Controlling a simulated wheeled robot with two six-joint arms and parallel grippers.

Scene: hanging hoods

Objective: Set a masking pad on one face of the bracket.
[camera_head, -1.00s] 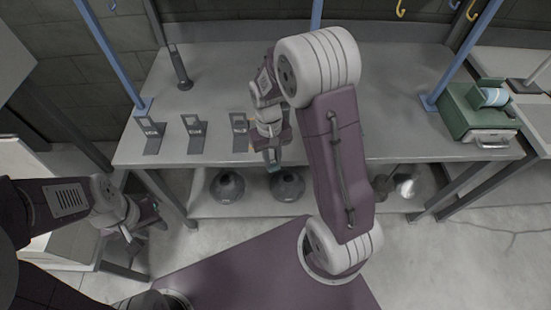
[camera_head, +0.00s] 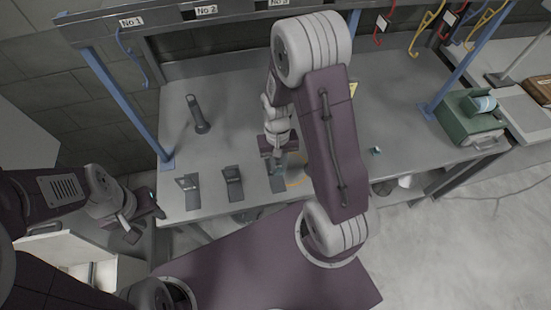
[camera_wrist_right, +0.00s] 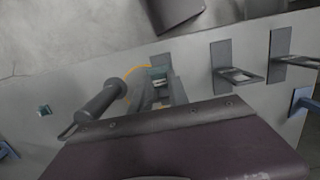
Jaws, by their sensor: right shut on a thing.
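Several dark angle brackets stand along the front of the grey table. Two are clear to the left, a left one (camera_head: 188,192) and a middle one (camera_head: 232,183). The third bracket (camera_head: 277,184) is under my right gripper (camera_head: 279,160), which partly covers it. In the right wrist view my right gripper (camera_wrist_right: 158,84) is shut on a small teal masking pad (camera_wrist_right: 158,72) close to that bracket. I cannot tell whether the pad touches its face. My left gripper (camera_head: 150,205) is left of the table; its jaws are too small to read.
A small teal piece (camera_head: 376,150) lies on the table to the right; it also shows in the right wrist view (camera_wrist_right: 44,110). Blue posts (camera_head: 120,105) rise at the table's sides. A green box (camera_head: 468,118) sits at the right.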

